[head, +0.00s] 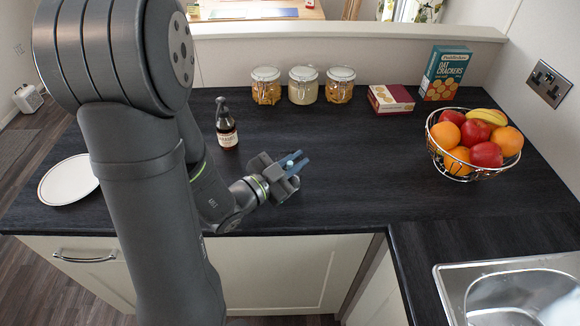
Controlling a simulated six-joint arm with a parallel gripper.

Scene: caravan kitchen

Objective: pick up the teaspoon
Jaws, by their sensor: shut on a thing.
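My gripper (297,163) is above the dark worktop, near its front edge and right of the brown bottle. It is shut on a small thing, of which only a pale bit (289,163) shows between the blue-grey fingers. This is likely the teaspoon, but it is too small and too covered to make out its shape. No other teaspoon shows on the worktop. I cannot tell how high the gripper is above the surface.
A brown bottle (226,128) stands left of my gripper. Several jars (303,88), a small red box (390,99) and a cracker box (445,73) stand at the back. A wire fruit basket (437,158) is at right, a white plate (68,180) at left. The worktop between gripper and basket is clear.

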